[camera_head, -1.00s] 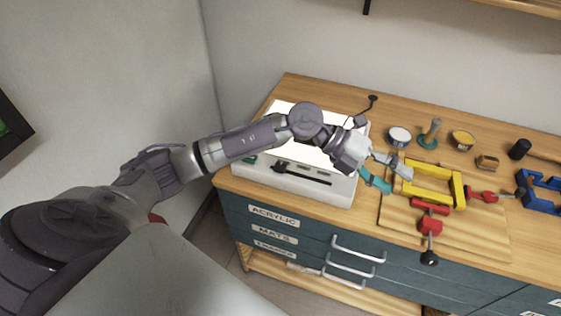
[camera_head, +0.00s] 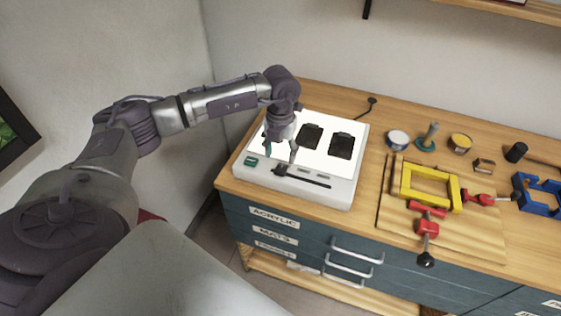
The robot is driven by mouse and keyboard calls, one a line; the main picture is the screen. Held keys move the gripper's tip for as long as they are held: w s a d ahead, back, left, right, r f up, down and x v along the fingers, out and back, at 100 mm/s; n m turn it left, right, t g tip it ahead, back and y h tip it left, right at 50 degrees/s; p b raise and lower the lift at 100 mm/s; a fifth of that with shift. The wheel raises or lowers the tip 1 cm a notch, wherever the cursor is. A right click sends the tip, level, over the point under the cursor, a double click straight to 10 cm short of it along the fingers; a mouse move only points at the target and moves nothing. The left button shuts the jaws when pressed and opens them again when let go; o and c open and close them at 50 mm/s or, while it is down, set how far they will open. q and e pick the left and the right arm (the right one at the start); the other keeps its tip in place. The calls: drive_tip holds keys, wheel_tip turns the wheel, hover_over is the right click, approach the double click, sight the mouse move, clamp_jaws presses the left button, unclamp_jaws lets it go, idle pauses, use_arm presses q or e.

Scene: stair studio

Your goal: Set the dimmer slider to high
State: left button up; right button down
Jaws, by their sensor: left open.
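The dimmer slider (camera_head: 281,170) is a dark knob at the left end of a black slot (camera_head: 308,180) on the front strip of a white light box (camera_head: 345,191). The box sits at the left end of the workbench. My left gripper (camera_head: 280,155) is open and points down over the box's lit panel, just behind the knob. One fingertip is close to the knob; I cannot tell whether it touches. My right gripper is not in view.
A green switch (camera_head: 251,161) is left of the slot. Two dark rectangular pieces (camera_head: 341,146) lie on the lit panel. A yellow frame (camera_head: 432,186) and red clamps (camera_head: 427,228) lie on a board to the right. Drawers (camera_head: 300,235) are below.

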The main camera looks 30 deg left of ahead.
sight(281, 169)
use_arm(q)
drive_tip(key=shift+f+p, duration=0.5)
drive_tip(key=shift+f, duration=2.25)
drive_tip(key=shift+d, duration=0.1)
clamp_jaws()
